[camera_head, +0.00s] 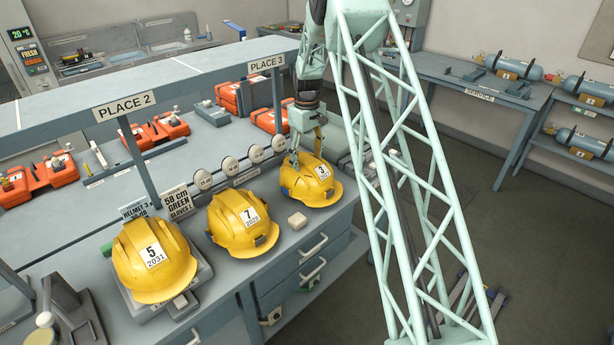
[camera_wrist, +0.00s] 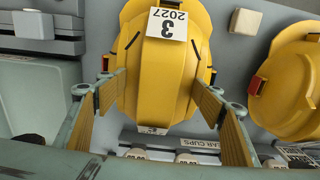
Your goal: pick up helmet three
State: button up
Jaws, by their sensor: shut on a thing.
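Helmet three (camera_head: 322,188) is a yellow hard hat with a white label reading 3 at the right end of the helmet row. The wrist view shows helmet three (camera_wrist: 160,75) upside down in the picture, its label reading 3 and 2027. My gripper (camera_head: 306,154) comes down on it from above and behind. In the wrist view my gripper (camera_wrist: 161,84) has one finger pressed on each side of the shell. Whether the helmet's underside touches the bench cannot be told.
Yellow helmets 7 (camera_head: 243,223) and 5 (camera_head: 153,260) stand to the left on the bench. A small pale block (camera_head: 297,220) lies between helmets 7 and 3. A row of round ear cups (camera_head: 229,164) and the PLACE 3 shelf sign (camera_head: 266,63) are behind.

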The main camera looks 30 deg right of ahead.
jog(key=shift+s+a+f, duration=0.1)
jog(key=shift+s+f, duration=0.3)
jog(key=shift+f, duration=0.3)
jog(key=shift+r, duration=0.15)
jog(key=shift+c, duration=0.7)
jog(key=shift+r, duration=0.4)
jog(key=c, duration=1)
jog(key=shift+r, duration=0.4)
grip_shut()
jog(key=shift+w+r, duration=0.2)
jog(key=shift+r, duration=0.15)
notch_tip(320, 180, up, 8)
jog(key=shift+w+f, duration=0.15)
